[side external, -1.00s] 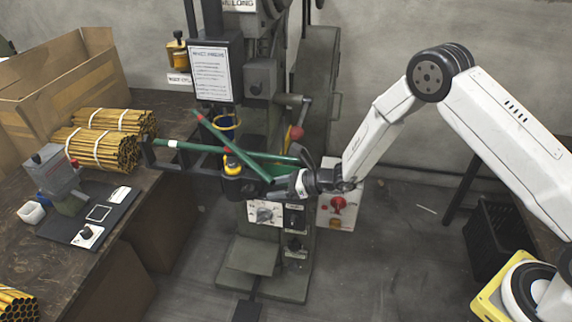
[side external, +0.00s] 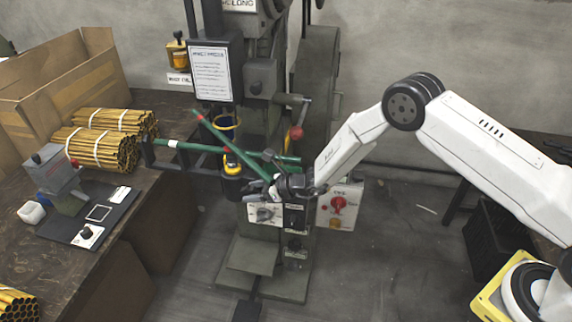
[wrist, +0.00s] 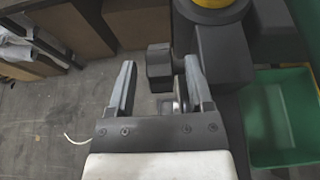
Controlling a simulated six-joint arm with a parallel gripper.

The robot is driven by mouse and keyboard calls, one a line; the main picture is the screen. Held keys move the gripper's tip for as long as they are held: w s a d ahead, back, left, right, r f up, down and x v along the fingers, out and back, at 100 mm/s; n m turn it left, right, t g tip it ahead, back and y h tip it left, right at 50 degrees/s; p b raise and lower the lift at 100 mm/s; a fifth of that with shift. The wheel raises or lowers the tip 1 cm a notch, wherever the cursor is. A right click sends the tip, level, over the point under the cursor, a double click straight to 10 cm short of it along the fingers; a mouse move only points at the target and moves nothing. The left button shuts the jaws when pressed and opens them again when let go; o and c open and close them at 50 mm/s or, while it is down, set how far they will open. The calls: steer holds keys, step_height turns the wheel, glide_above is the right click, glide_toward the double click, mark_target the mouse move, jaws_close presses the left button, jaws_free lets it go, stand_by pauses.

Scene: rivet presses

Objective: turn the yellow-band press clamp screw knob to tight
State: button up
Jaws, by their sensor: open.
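A yellow band (side external: 232,166) rings the dark cylindrical part at the front of the green-grey press; its edge also shows in the wrist view (wrist: 212,3). In the wrist view a dark blocky knob (wrist: 159,62) stands out from the left of the dark housing below this band; it appears to be the clamp screw knob. My gripper (wrist: 160,78) is open, with one fingertip left and one right of the knob, and no clear contact. In the side view my gripper (side external: 268,191) is just right of and below the band, and the knob cannot be made out there.
A green bin (wrist: 280,115) is right of my gripper, and green bars (side external: 185,146) cross near it. A white panel with a rotary switch (side external: 263,214) is just below. A red-switch panel (side external: 338,205) is right. The bench (side external: 130,205) holds bundled tubes and a small fixture.

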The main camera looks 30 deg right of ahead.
steer(key=shift+w+a+f, duration=0.1)
steer(key=shift+w+a, duration=0.1)
steer(key=shift+a, duration=0.05)
jaws_close()
steer(key=shift+f+t+y, duration=0.1)
steer(key=shift+t+y, duration=0.4)
stand_by(0.4)
jaws_free()
steer(key=shift+s+d, duration=0.15)
